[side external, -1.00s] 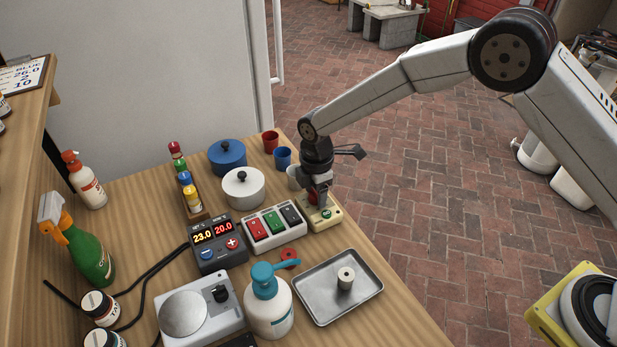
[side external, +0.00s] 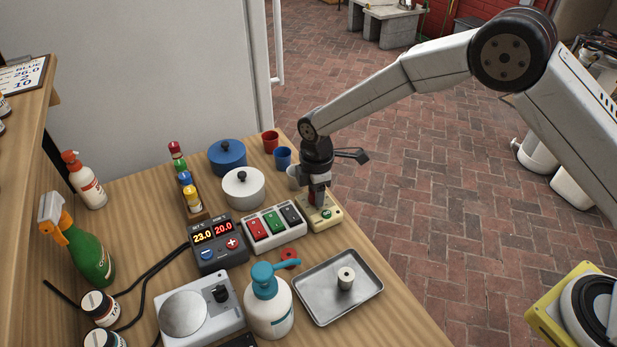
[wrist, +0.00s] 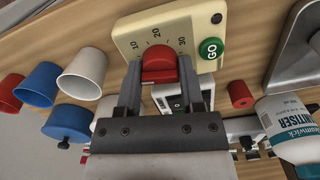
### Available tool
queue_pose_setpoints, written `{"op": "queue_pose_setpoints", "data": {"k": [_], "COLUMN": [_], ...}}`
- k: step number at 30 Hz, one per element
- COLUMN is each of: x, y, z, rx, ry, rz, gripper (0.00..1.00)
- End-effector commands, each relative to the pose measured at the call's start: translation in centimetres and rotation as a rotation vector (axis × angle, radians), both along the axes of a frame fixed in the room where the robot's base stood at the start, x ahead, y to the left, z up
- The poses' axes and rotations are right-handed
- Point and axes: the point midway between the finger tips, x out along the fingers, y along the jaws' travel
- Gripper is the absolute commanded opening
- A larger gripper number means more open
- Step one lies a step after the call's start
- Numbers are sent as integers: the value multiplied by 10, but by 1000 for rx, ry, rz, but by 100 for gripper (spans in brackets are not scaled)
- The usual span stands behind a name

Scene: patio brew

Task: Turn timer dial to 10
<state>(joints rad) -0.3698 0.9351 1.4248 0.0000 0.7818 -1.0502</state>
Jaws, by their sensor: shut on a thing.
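The cream timer box (side external: 321,224) stands at the right edge of the table; it also shows in the wrist view (wrist: 190,18). Its red dial (wrist: 159,67) lies below the printed marks 10, 20 and 30, with a green GO button (wrist: 211,48) beside it. My gripper (wrist: 160,70) is shut on the dial, one finger on each side. In the side view my gripper (side external: 317,193) points down at the timer and hides most of the dial. I cannot clearly read which mark the dial points at.
A switch box (side external: 273,228) with red, green and black rockers stands close left of the timer. A white pot (side external: 243,190) and blue cup (side external: 283,158) stand behind. A metal tray (side external: 318,309) and a pump bottle (side external: 268,308) are in front.

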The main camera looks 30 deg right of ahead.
Motion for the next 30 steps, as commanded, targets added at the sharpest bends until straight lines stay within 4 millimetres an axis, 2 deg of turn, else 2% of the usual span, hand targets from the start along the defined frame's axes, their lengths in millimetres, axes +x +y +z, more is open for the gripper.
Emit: {"op": "queue_pose_setpoints", "data": {"k": [18,30], "x": [0,0], "y": [0,0], "z": [1,1], "rx": [0,1], "ry": [-1,-1], "rz": [-509,-686], "gripper": [0,0]}}
